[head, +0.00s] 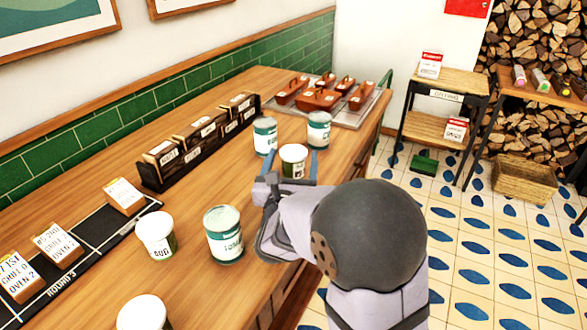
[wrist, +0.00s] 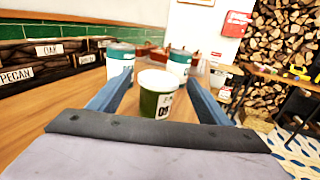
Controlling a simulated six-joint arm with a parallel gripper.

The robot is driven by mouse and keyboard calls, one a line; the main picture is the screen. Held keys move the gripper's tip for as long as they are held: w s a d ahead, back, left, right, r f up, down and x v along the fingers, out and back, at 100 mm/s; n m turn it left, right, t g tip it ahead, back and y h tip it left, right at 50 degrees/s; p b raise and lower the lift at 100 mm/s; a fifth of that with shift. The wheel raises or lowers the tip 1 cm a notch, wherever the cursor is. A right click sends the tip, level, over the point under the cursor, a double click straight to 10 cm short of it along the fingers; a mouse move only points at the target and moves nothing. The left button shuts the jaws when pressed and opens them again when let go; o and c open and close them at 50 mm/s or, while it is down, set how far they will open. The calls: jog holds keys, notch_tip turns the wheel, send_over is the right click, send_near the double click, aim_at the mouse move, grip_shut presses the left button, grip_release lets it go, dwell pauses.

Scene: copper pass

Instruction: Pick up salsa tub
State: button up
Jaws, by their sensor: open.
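My gripper (head: 292,170) is open on the wooden counter, its blue fingers on either side of a white tub with a dark green label (head: 293,154). In the wrist view this tub (wrist: 155,88) stands upright between the fingers (wrist: 160,82), its lettering only partly visible. I cannot read which tub is the salsa. Two teal-labelled white tubs stand just behind it, one at left (head: 265,138) and one at right (head: 319,131). Nearer stand another teal-labelled tub (head: 224,238), a white tub with a green label (head: 156,238) and a partly cut-off tub (head: 143,313).
A dark rack with labelled blocks (head: 200,143) runs along the tiled wall. A black rail with ticket cards (head: 82,250) lies at left. A metal tray (head: 352,118) with copper-brown dishes is at the far end. The counter's right edge is close to my arm.

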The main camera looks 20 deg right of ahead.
aim_at(295, 146)
jog(key=shift+f, duration=0.65)
jog(key=shift+r+p+x, duration=0.15)
jog(key=shift+p+x, duration=0.3)
jog(key=shift+x, duration=1.35)
jog(key=shift+r+p+x, duration=0.1)
jog(key=shift+p+x, duration=0.35)
jog(key=shift+x, duration=1.4)
jog(key=c, duration=1.1)
jog(key=shift+r, duration=0.15)
notch_tip(295, 146, up, 10)
jog(key=shift+f, duration=0.1)
